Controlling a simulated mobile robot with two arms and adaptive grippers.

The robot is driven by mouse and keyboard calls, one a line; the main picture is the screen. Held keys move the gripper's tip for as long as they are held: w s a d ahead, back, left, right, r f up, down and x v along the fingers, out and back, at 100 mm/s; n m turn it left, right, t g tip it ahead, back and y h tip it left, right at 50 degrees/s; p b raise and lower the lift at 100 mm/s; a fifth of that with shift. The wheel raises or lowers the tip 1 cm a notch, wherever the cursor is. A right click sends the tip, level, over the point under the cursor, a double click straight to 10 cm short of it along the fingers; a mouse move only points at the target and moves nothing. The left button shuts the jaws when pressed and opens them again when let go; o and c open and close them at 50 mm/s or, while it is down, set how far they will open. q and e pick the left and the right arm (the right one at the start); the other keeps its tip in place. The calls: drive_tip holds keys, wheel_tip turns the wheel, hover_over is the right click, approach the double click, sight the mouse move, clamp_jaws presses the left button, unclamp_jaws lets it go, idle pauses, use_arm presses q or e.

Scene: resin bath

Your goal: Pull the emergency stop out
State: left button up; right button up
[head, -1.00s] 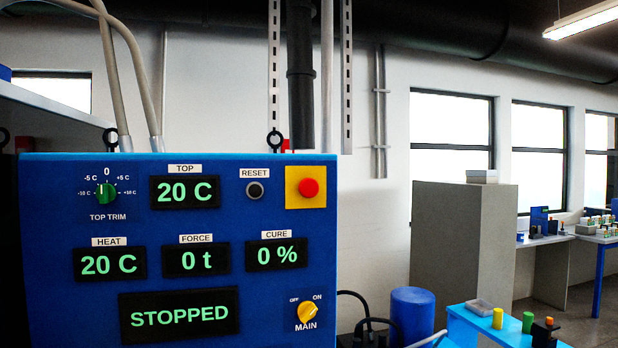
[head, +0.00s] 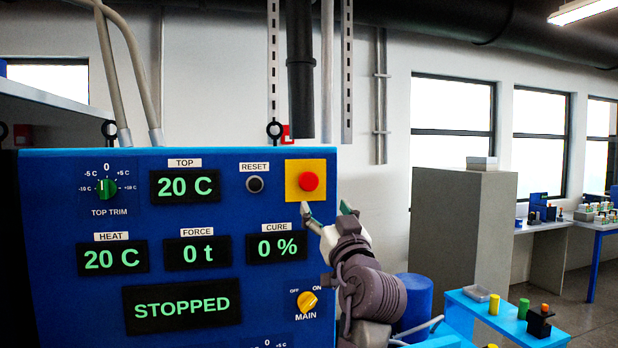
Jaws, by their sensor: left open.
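The emergency stop (head: 308,181) is a red round button on a yellow square plate (head: 291,195) at the upper right of the blue control panel (head: 60,300). My left gripper (head: 326,208) is just below and to the right of the yellow plate, near the panel's right edge. Its two fingers are apart, with nothing between them, and it does not visibly touch the button. The panel's status display (head: 182,304) reads STOPPED. My right gripper is not in view.
Left of the button is the black RESET button (head: 255,184). Below is the yellow MAIN switch (head: 307,301). Right of the panel stand a blue drum (head: 416,300), a grey cabinet (head: 470,240) and a low blue table (head: 510,325) with small parts.

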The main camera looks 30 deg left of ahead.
sight(310, 181)
use_arm(q)
drive_tip(key=p+x, duration=0.7)
drive_tip(key=x, duration=0.5)
drive_tip(key=shift+w+a, duration=0.15)
drive_tip(key=shift+w, duration=0.05)
drive_tip(key=shift+w+a, duration=0.3)
drive_tip(key=shift+a, duration=0.05)
clamp_jaws()
